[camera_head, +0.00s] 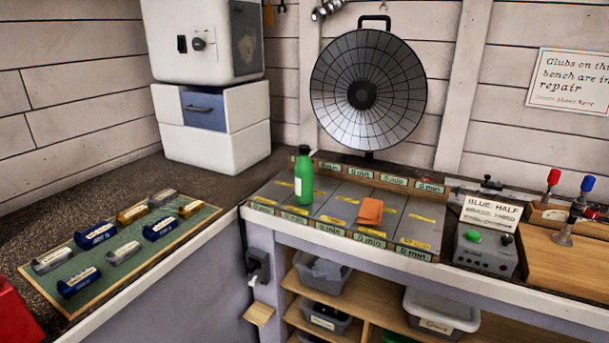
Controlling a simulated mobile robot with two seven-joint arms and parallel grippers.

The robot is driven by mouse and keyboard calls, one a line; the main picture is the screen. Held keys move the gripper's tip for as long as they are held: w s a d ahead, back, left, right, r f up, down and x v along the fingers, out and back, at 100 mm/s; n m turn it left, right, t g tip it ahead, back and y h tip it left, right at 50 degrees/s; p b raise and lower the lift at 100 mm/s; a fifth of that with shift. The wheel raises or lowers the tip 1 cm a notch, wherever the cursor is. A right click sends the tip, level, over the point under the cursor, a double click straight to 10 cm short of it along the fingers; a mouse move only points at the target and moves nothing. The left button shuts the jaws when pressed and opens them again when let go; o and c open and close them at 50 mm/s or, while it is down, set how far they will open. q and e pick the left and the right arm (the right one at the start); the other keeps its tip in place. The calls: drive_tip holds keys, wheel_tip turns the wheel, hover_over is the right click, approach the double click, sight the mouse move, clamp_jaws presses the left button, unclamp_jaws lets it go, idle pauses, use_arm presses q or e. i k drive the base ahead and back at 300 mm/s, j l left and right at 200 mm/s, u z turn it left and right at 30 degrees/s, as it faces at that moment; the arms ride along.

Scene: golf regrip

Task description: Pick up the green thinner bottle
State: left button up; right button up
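The green thinner bottle (304,178) stands upright on the bench, on the left part of a grey sectioned tray (336,205) with labelled strips along its edges. It has a black cap and nothing touches it from above. Neither my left gripper nor my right gripper shows in this view.
An orange folded cloth (371,211) lies on the tray right of the bottle. A control box (486,250) and clamps are at right. A green mat (75,264) with several small blocks lies left. Open shelves with bins sit below.

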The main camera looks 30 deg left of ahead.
sight(303, 166)
drive_tip(key=i+l, duration=0.1)
drive_tip(key=i, duration=0.25)
drive_tip(key=i+l, duration=0.1)
drive_tip(key=i, duration=0.25)
drive_tip(key=i+u, duration=0.1)
drive_tip(key=u, duration=1.15)
